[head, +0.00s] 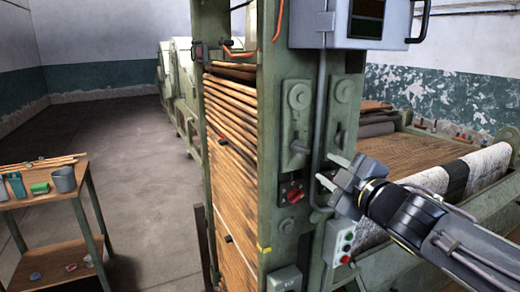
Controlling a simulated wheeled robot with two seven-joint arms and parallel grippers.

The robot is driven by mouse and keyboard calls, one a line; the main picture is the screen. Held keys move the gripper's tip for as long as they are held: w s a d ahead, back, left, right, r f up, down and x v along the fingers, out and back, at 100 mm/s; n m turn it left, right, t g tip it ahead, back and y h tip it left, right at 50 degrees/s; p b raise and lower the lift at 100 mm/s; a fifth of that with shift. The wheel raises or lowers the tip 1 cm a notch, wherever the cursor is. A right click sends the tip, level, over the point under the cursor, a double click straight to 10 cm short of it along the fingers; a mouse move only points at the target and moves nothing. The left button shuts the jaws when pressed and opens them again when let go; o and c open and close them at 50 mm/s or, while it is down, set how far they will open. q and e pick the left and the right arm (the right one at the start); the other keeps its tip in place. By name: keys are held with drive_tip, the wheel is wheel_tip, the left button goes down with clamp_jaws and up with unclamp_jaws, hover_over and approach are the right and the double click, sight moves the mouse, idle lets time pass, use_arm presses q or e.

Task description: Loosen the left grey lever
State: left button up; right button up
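The left grey lever (299,98) is on the green machine post, with a round hub at its top and its arm hanging down to a rounded end. A second, similar grey lever (345,92) is to its right, partly behind a vertical grey conduit. My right gripper (325,168) comes in from the right. Its two fingers are apart, with nothing visible between them. It is below and to the right of the left lever's lower end and appears apart from it. My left gripper is not in view.
A red rotary switch (291,193) sits below the left lever. A button box (344,243) is below my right gripper. A grey control box (350,22) hangs above the levers. A wooden side table (50,197) with a bucket stands left; the floor between is clear.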

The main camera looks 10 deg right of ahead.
drive_tip(key=s+d+f+m+g+h, duration=0.2)
drive_tip(key=s+d+f+m+h, duration=0.2)
drive_tip(key=s+d+f+m, duration=0.25)
drive_tip(key=s+a+f+m+g+y, duration=0.1)
drive_tip(key=s+a+f+m+g, duration=0.2)
drive_tip(key=s+f, duration=0.6)
drive_tip(key=s+a+f+m+g+y, duration=0.2)
drive_tip(key=s+f+m+g, duration=0.4)
drive_tip(key=s+f, duration=0.4)
drive_tip(key=shift+s+a+f+m, duration=0.2)
drive_tip(key=shift+s+a+m, duration=0.35)
drive_tip(key=shift+s, duration=0.5)
drive_tip(key=shift+a, duration=0.1)
